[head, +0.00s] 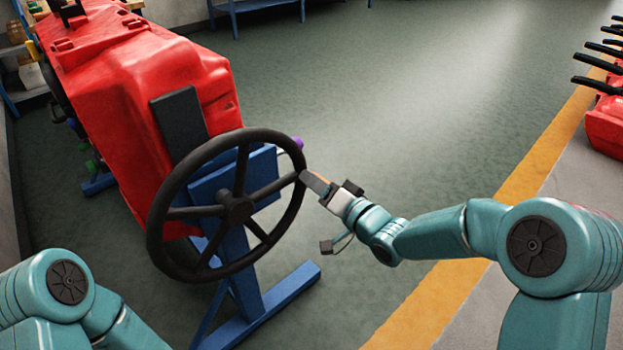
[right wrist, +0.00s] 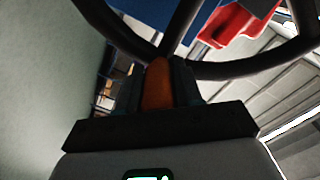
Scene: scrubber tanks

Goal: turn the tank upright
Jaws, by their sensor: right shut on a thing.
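The red tank (head: 120,90) is mounted on a blue stand (head: 245,275) at the left of the head view and looks tilted. A black handwheel (head: 160,240) with several spokes stands at the near end of the tank. My right gripper (head: 306,178) is at the right side of the wheel, shut on its rim. In the right wrist view the rim (right wrist: 245,68) passes at the fingertips (right wrist: 160,68), with part of the red tank (right wrist: 235,22) behind. My left arm shows at the bottom left, but its gripper is out of view.
Red units with black handles (head: 605,120) stand at the right edge. A yellow line (head: 520,185) crosses the floor. The green floor (head: 400,100) behind the wheel is clear. Blue benches (head: 255,8) and shelves stand at the back and left.

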